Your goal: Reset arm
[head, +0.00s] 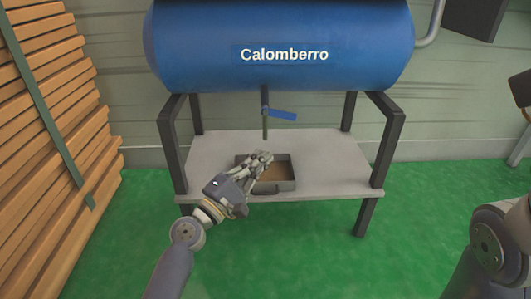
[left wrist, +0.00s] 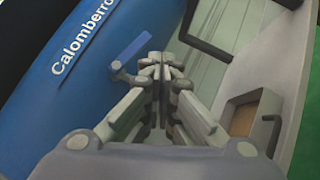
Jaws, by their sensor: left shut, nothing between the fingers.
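My left gripper (head: 263,158) is shut and empty. In the head view it reaches in over the left part of a small dark tray (head: 284,186) with a brown inside. In the left wrist view the shut fingers (left wrist: 161,66) point toward the blue tank (left wrist: 75,95) and its blue valve handle (left wrist: 137,47). In the head view the tank (head: 340,35), marked "Calomberro", stands on a dark frame above a grey shelf (head: 335,160). The tray sits on that shelf. Part of my right arm shows at the lower right, but its gripper is not in view.
A tap with a blue handle (head: 282,114) hangs under the tank, above the tray. Dark frame legs (head: 388,145) stand at the shelf's sides. Stacked wooden planks (head: 45,130) stand at the left. Green floor (head: 310,245) lies open in front of the shelf.

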